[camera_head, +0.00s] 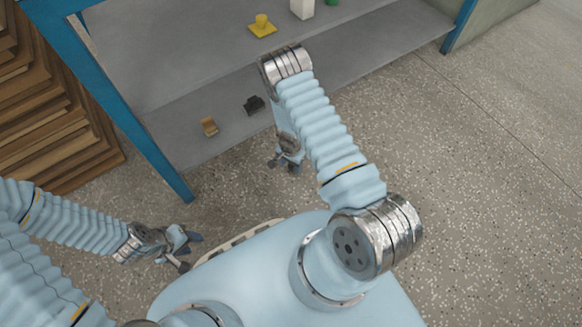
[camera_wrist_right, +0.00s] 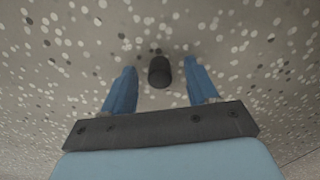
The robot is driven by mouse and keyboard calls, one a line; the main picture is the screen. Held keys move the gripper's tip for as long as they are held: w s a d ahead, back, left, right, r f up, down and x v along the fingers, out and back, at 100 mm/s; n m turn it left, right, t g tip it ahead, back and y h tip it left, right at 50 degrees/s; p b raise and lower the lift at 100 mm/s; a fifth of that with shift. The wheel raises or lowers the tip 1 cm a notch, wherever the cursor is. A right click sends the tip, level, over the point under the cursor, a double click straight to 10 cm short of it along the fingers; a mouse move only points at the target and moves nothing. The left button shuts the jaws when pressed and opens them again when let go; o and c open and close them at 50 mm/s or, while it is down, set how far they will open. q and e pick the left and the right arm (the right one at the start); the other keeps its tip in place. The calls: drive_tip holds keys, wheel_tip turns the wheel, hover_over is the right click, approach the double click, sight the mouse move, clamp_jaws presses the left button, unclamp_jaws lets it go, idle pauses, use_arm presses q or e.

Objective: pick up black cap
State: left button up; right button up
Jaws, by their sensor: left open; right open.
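The black cap (camera_wrist_right: 159,71) shows in the right wrist view as a small dark cylinder over the speckled floor. My right gripper (camera_wrist_right: 160,68) is open, with one blue finger on each side of the cap in the picture. A gap shows on both sides; I cannot tell how far the cap is from the fingertips in depth. In the head view my right gripper (camera_head: 285,164) hangs low over the floor just in front of the shelf, and I cannot make out the cap there. My left gripper (camera_head: 187,249) is open and empty beside my base.
A grey shelf unit (camera_head: 330,62) with blue posts stands ahead. On it are a dark block (camera_head: 254,105), a brown piece (camera_head: 209,127), a yellow piece (camera_head: 262,27), a white box (camera_head: 302,8) and a green object (camera_head: 333,2). Brown boards (camera_head: 50,110) are stacked at left. The floor at right is clear.

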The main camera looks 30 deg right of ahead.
clamp_jaws()
idle(0.3)
drive_tip(key=shift+r, duration=0.45)
wheel_tip(320, 180, up, 3)
drive_tip(key=shift+f+p, duration=0.2)
drive_tip(key=shift+p, duration=0.35)
drive_tip(key=s+d+r+p, duration=0.1)
drive_tip(key=s+d+r, duration=0.7)
drive_tip(key=s, duration=0.3)
drive_tip(key=shift+d+r, duration=0.3)
drive_tip(key=shift+r, duration=0.4)
